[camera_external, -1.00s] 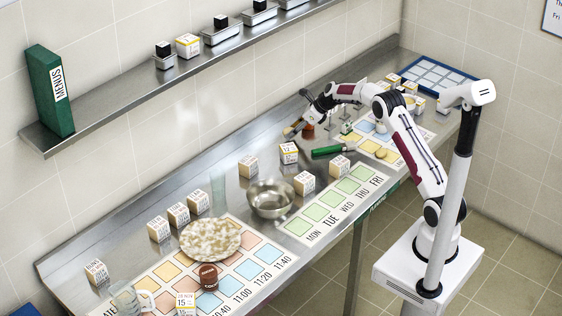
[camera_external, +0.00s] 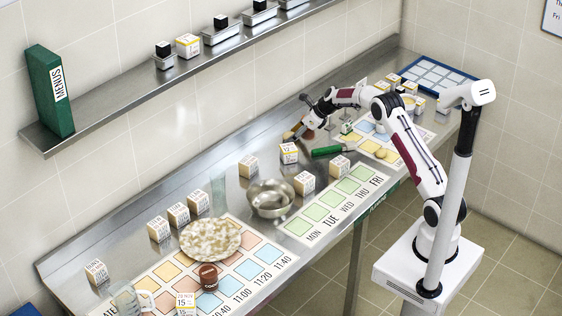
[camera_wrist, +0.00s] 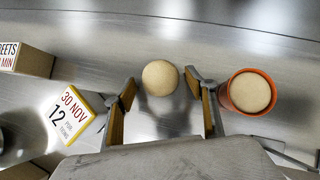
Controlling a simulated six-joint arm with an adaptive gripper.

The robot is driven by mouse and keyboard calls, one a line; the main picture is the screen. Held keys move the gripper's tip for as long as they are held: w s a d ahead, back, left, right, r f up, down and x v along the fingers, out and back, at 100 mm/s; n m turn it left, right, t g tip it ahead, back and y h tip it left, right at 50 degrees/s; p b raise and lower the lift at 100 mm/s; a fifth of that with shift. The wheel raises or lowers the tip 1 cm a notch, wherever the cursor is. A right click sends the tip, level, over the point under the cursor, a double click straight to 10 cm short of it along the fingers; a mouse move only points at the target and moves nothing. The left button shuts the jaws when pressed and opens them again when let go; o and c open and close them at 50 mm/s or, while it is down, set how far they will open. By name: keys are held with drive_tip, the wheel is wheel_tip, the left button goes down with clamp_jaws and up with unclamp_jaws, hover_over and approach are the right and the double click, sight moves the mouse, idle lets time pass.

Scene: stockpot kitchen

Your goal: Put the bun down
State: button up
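The bun (camera_wrist: 160,77), a pale round ball, sits on the steel counter between the tips of my gripper (camera_wrist: 162,92) in the wrist view. The two wooden-padded fingers are spread, with a visible gap on each side of the bun. In the external view my gripper (camera_external: 297,133) is low over the counter near the back wall. The bun cannot be made out there.
An orange-brown cup (camera_wrist: 249,92) with a pale round top stands just right of the right finger. A date cube (camera_wrist: 72,112) is close on the left. A green-handled tool (camera_external: 327,151) and a steel bowl (camera_external: 270,199) lie nearer the front.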

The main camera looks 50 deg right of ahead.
drive_tip(key=shift+v, duration=1.25)
drive_tip(key=v, duration=0.9)
drive_tip(key=shift+s+r, duration=0.15)
drive_tip(key=shift+r, duration=0.25)
